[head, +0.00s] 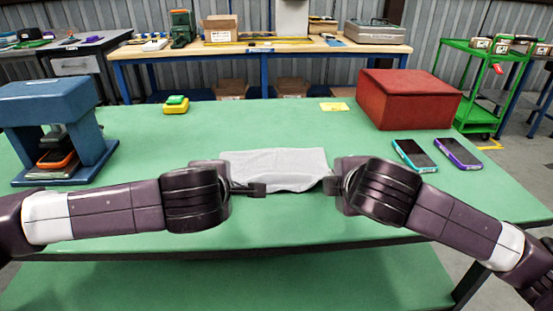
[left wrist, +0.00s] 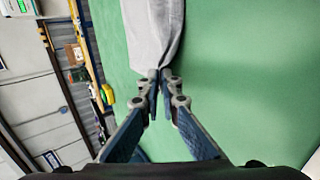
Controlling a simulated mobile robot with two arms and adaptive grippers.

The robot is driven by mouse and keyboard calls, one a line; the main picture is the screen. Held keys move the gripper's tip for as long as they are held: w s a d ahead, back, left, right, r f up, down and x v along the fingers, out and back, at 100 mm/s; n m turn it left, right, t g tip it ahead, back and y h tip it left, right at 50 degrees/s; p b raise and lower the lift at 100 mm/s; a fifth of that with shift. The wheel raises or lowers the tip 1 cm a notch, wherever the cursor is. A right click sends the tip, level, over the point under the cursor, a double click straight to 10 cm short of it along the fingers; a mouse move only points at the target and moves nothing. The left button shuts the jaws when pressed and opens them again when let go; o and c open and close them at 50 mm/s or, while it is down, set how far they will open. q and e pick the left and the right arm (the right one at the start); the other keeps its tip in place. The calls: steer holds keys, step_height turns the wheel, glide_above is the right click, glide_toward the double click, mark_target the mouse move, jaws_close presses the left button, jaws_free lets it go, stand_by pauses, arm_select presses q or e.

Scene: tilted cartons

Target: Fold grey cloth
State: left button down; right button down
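The grey cloth (head: 275,165) lies on the green table in front of me, a pale rectangle with an uneven front edge. My left gripper (head: 260,189) is at its front left part. In the left wrist view the fingertips (left wrist: 161,75) are close together on the end of the cloth (left wrist: 156,30), which looks pinched between them. My right gripper (head: 330,186) is at the cloth's front right corner. Its fingers are mostly hidden by its own wrist, so its grip does not show clearly.
A red box (head: 408,98) and two phones (head: 413,154) (head: 458,153) are at the right of the green table (head: 270,226). A blue stand (head: 50,130) is at the left. A yellow-green block (head: 176,104) and a yellow card (head: 334,106) lie behind the cloth.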

arm_select(q)
steer(key=c, duration=1.9)
jaws_free()
arm_select(e)
steer(key=c, duration=1.9)
jaws_free()
